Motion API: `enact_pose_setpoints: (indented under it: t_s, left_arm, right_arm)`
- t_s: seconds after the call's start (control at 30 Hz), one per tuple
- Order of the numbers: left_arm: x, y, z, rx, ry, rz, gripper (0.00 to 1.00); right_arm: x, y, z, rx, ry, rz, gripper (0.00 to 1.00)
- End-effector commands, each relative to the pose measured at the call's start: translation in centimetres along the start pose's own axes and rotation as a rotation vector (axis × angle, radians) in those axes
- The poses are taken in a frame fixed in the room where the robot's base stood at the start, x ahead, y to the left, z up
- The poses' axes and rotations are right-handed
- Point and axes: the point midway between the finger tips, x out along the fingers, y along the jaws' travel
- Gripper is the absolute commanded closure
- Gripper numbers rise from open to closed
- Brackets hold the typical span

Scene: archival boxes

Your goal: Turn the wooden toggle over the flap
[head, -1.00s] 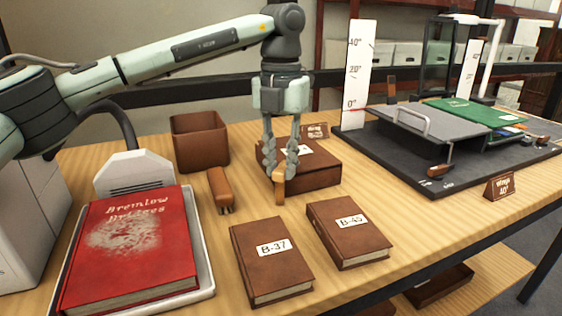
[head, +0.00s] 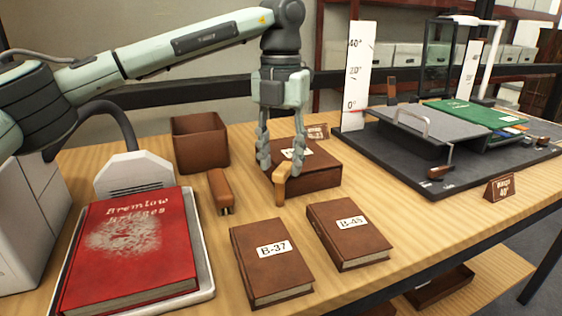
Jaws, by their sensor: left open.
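The wooden toggle (head: 281,186) is a small light-wood bar at the front left edge of a brown box (head: 318,176) with a white label. It stands nearly upright with a slight lean, its top tilted to the right. My left gripper (head: 272,168) points down at the box's front left corner. Its fingers are apart, and one fingertip is right at the toggle, partly covering its top. I cannot tell whether they touch. The flap is hard to make out behind the fingers. My right gripper is not in view.
A wood-handled brush (head: 220,187) and an open brown bin (head: 200,143) are to the left, with a red book (head: 130,248) on a tray. A dark board (head: 460,180) with a grey ramp is right.

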Motion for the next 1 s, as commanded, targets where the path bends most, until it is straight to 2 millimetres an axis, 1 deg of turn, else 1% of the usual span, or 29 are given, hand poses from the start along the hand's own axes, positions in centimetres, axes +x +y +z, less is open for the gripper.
enact_pose_setpoints:
  t_s: [0.03, 0.3, 0.4, 0.5, 0.67, 1.0]
  left_arm:
    - [-1.1, 0.0, 0.1, -0.001, -0.005, 0.000, 0.59]
    - [-6.8, 0.0, 0.1, -0.001, -0.005, 0.000, 0.59]
    - [-8.6, -0.1, 0.0, -0.001, -0.004, -0.001, 0.59]
    - [-9.8, -0.1, 0.1, 0.000, -0.004, -0.001, 0.59]
    - [-10.8, -0.1, 0.0, 0.000, -0.002, 0.000, 0.59]
    - [-10.9, -0.1, 0.0, 0.000, -0.002, -0.001, 0.59]
  right_arm:
    - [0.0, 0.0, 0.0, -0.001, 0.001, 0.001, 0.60]
    - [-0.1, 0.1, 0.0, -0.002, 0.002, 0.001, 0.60]
    - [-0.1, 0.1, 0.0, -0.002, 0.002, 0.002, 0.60]
    - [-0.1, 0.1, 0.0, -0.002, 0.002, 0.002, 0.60]
    - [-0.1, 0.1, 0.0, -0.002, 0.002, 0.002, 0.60]
    - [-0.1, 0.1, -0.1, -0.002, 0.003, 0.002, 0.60]
